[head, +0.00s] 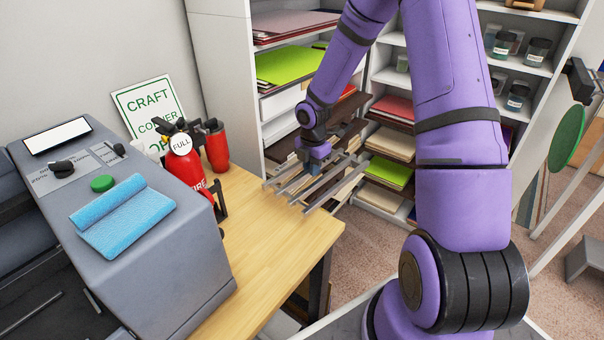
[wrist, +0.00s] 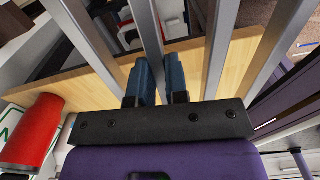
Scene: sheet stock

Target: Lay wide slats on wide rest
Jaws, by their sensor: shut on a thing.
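My gripper (head: 318,160) is above the far right end of the wooden table, in front of the shelves. In the wrist view its blue fingers (wrist: 160,82) are shut on a long grey slat (wrist: 147,35). Several similar grey slats run beside it, one to the left (wrist: 82,42) and others to the right (wrist: 217,48), with gaps between. In the head view these grey slats (head: 291,184) extend across the table's end and beyond its edge. I cannot tell whether they are joined, or whether they touch the table. I cannot make out the wide rest for sure.
The wooden table (head: 262,250) has clear room in front. A red fire extinguisher (head: 186,166) and a red cylinder (head: 217,148) stand at its left, beside a grey machine (head: 150,245) with a blue cloth (head: 122,214). Shelves (head: 228,75) with sheets stand behind.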

